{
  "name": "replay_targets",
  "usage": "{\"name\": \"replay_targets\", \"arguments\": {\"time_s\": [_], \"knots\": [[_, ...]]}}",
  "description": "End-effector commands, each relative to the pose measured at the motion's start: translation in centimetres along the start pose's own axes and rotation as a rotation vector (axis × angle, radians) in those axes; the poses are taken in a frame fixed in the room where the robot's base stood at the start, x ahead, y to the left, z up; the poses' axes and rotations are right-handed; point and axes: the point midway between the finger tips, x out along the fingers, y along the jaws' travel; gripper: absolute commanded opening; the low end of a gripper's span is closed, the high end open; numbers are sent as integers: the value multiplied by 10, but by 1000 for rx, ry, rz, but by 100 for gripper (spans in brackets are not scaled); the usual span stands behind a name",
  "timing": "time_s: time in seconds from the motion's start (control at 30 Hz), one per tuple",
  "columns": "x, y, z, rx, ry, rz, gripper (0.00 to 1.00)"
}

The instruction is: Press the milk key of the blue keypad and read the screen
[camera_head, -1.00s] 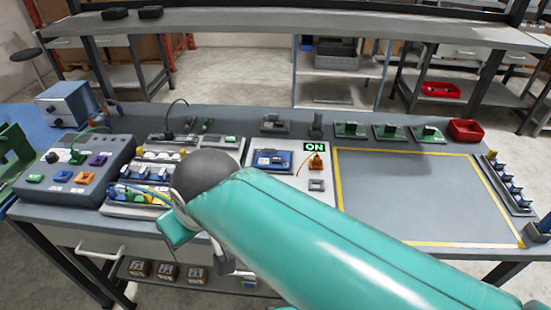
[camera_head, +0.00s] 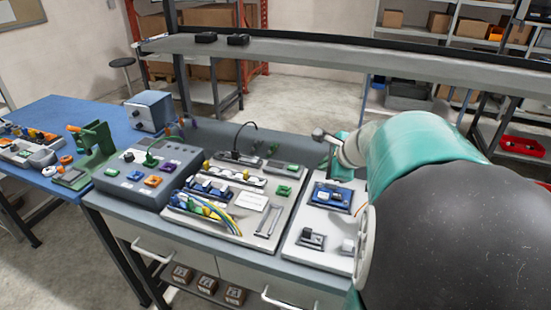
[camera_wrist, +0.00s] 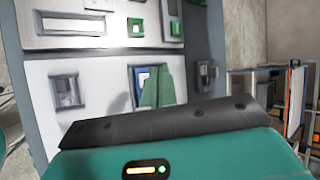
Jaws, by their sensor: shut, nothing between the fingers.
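A blue unit (camera_head: 331,196) with a pale patch on top lies on a white panel (camera_head: 312,262) in the head view. It is the only blue keypad-like thing near my gripper, but no milk label or screen text can be read. In the wrist view only a narrow part of the blue unit (camera_wrist: 142,76) shows, with my gripper (camera_wrist: 157,78) in front. My gripper's green fingers are together and empty, pointing toward the unit. In the head view my arm hides much of the panel's right side, and contact with the unit cannot be told.
Left of the panel stand a tray of colored wires (camera_head: 205,207) and a grey box with colored buttons (camera_head: 147,173). A small dark fixture (camera_head: 311,238) sits in front of the blue unit. A shelf (camera_head: 330,62) runs across behind the bench.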

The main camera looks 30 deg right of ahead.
Motion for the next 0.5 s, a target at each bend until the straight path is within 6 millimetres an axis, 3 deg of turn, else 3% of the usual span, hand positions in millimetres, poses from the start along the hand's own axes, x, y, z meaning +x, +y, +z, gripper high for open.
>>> {"name": "replay_targets", "arguments": {"time_s": [0.03, 0.1, 0.2, 0.5], "knots": [[2, -8, -21, 91, 11, -21, 0], [3, -16, -40, 188, 20, -50, 0], [3, -22, -57, 274, 25, -74, 0], [3, -25, -63, 306, 27, -85, 0]]}}
